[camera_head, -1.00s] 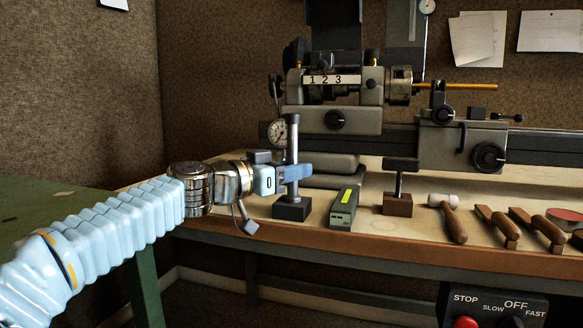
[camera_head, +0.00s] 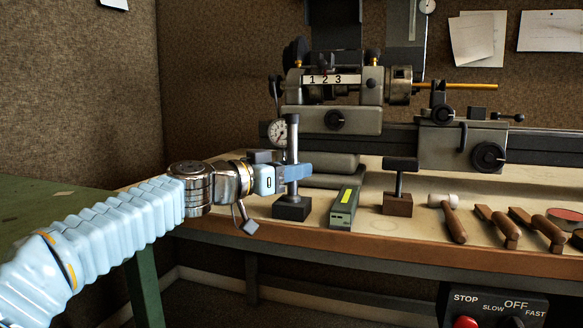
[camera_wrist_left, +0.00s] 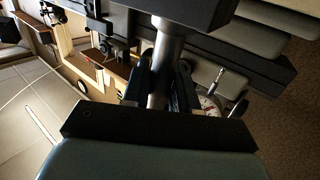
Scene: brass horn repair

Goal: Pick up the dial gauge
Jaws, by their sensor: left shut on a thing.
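The dial gauge has a round white dial (camera_head: 277,132) on a grey metal post (camera_head: 292,128) that rises from a black block base (camera_head: 292,208). It stands upright at the left end of the workbench and the base appears to rest on the top. My left gripper (camera_head: 293,172) comes in from the left and is shut on the post, between dial and base. In the left wrist view the post (camera_wrist_left: 160,65) runs between the dark fingers (camera_wrist_left: 160,88), and the dial (camera_wrist_left: 211,104) shows to their right. My right gripper is not in view.
A lathe-like machine (camera_head: 335,121) stands behind the gauge. A green-grey box (camera_head: 343,208) with a yellow label lies close to its right. Further right are a dark T-shaped tool on a block (camera_head: 398,204), a mallet (camera_head: 453,220) and wooden-handled tools. A green table (camera_head: 60,215) is at left.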

